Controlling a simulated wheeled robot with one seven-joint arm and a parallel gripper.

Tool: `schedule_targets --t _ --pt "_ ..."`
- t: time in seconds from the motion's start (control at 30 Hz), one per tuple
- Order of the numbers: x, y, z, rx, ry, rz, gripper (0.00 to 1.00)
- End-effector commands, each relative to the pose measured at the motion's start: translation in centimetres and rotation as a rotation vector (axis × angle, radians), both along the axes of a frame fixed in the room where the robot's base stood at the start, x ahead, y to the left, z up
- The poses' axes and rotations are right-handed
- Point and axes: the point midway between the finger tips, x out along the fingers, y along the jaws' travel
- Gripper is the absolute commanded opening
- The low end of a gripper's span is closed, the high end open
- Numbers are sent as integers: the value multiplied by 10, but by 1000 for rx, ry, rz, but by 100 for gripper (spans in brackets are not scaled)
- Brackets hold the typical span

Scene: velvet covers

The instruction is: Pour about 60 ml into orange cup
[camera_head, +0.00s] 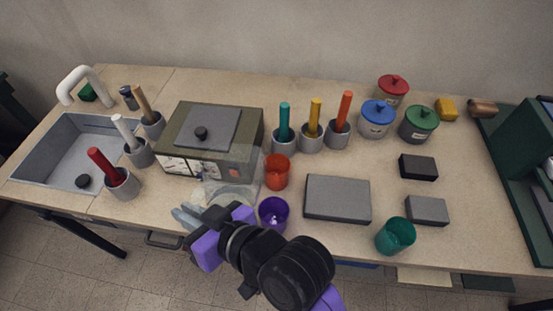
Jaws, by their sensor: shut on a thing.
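The orange cup (277,172) stands upright on the counter, right of the toaster-like box. My gripper (193,217) is at the counter's front edge, left of and nearer than the orange cup. It is shut on a clear see-through jug (238,172), which is faint against the box behind it. The jug is beside the orange cup's left side and looks raised; its tilt and any liquid in it are hard to tell. A purple cup (273,213) stands just in front of the orange cup, close to my arm. A teal cup (395,236) stands at the front right.
The olive box (240,121) with a grey lid stands behind the jug. Holders with coloured sticks (284,140) stand behind the orange cup. A grey block (338,198) lies to its right. The sink (67,150) is at left; lidded jars (378,119) are at back right.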

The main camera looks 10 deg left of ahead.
Motion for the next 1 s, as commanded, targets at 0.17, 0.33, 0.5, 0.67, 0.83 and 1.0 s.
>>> schedule_targets --t 0.17,0.33,0.5,0.67,0.83,1.0 --pt "10 -5 16 56 97 -2 0" --pt "20 -11 26 110 195 -3 0" --pt "31 -17 35 164 291 -2 0" --pt "37 -20 25 214 384 -1 0" --pt "44 -24 33 268 479 0 0" --pt "50 -27 39 316 568 1 0"
